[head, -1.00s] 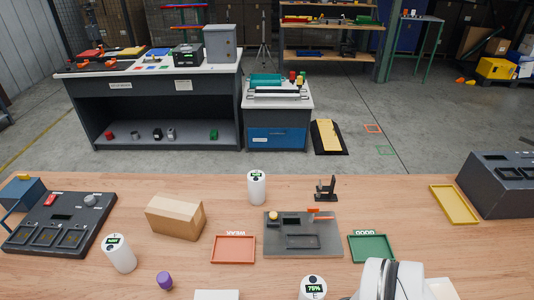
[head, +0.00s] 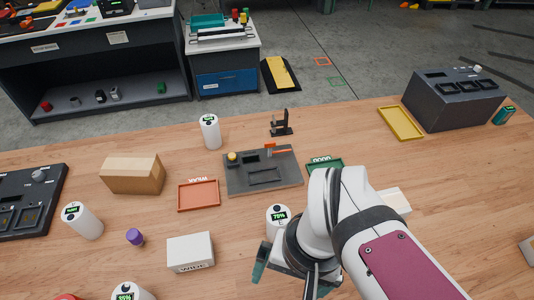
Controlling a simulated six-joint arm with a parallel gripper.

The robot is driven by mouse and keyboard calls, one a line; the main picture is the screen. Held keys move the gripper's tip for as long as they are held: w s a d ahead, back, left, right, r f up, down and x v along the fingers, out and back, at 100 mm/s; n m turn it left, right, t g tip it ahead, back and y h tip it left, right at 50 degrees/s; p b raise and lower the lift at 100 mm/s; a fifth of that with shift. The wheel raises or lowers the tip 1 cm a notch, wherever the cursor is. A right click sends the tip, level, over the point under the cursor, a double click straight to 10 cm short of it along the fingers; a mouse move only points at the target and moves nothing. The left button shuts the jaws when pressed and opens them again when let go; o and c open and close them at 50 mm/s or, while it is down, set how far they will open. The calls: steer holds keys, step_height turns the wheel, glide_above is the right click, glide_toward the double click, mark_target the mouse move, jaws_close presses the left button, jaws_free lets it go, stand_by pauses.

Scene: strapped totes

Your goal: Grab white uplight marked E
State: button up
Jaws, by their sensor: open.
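Several white cylinders with small green-lit displays stand on the wooden table. One (head: 278,214) is right beside my gripper, its lower part partly hidden by my arm. Others stand at the back (head: 210,133), at the left (head: 83,221) and at the front edge (head: 130,292), cut off by the frame. I cannot read a letter E clearly on any of them. My gripper (head: 285,277) is open, pointing down at the front of the table, just in front of the nearest cylinder. No object shows between its fingers.
A white box (head: 190,252) lies left of my gripper, with a purple knob-like piece (head: 134,237) beyond it. A red tray (head: 198,195), a grey fixture board (head: 262,172) and a green tray (head: 322,164) lie behind. A cardboard box (head: 133,175) stands at the left.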

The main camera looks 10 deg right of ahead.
steer(key=n+t+h, duration=0.8)
steer(key=n+h, duration=0.6)
steer(key=n, duration=1.6)
glide_toward(270, 226)
steer(key=x, duration=1)
steer(key=shift+w, duration=0.1)
steer(key=x, duration=0.6)
steer(key=shift+f, duration=0.2)
jaws_close()
